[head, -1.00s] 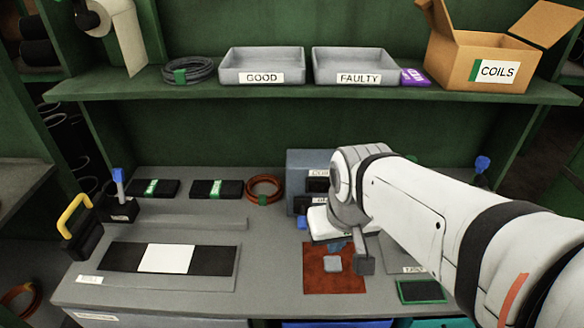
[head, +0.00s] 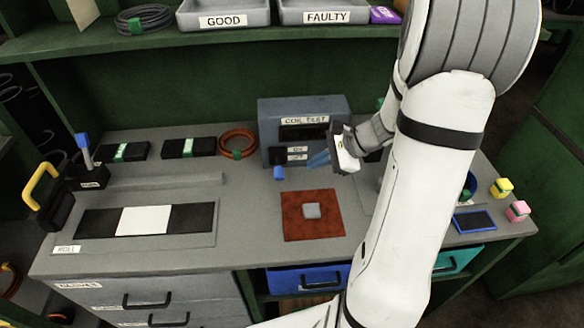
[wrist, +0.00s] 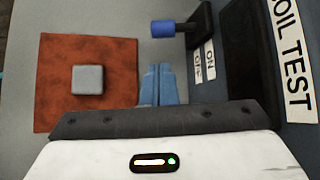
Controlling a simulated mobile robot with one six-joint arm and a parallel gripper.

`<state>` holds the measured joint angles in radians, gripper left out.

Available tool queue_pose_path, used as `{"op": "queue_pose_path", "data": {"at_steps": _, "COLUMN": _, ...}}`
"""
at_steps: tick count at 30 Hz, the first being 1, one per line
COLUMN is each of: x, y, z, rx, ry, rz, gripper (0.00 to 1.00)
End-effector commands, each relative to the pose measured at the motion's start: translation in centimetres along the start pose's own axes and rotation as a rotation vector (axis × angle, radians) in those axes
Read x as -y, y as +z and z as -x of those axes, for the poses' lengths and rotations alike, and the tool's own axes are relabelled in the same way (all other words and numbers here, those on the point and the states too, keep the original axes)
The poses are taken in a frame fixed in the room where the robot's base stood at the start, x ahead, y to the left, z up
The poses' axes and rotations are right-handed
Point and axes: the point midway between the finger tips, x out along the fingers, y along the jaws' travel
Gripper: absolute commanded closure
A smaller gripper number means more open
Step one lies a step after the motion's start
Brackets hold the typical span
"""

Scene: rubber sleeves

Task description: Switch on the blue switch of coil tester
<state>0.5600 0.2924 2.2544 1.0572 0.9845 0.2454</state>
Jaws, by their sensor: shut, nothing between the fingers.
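The coil tester (head: 330,104) is a blue-grey box labelled COIL TEST at the back of the bench. Its blue switch (head: 279,173) sticks out low at its front left, beside the ON and OFF labels. In the wrist view the blue switch knob (wrist: 163,28) points away from the tester's face, on the OFF label's side. My gripper (head: 318,160) is in front of the tester, right of the switch. Its blue fingers (wrist: 158,82) are together and empty, apart from the knob. My wrist hides the tester's lower right.
A red mat (head: 293,228) with a grey block (head: 312,211) lies in front of the tester. An orange coil (head: 238,137) lies left of it. A lever with a blue top (head: 82,140) stands at left. The shelf (head: 215,42) overhangs behind. Yellow (head: 502,188) and pink (head: 517,210) cubes are at right.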

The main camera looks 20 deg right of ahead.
Motion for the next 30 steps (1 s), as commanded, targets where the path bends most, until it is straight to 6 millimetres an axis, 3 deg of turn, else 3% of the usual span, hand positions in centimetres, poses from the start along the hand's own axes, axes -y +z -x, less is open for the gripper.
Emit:
{"op": "queue_pose_path", "data": {"at_steps": 14, "x": 0.2, "y": -0.5, "z": -0.4, "rx": 0.005, "ry": -0.014, "rz": -0.025, "gripper": 1.0}}
{"op": "queue_pose_path", "data": {"at_steps": 30, "x": 0.3, "y": -0.5, "z": -8.8, "rx": 0.005, "ry": -0.011, "rz": -0.024, "gripper": 1.0}}
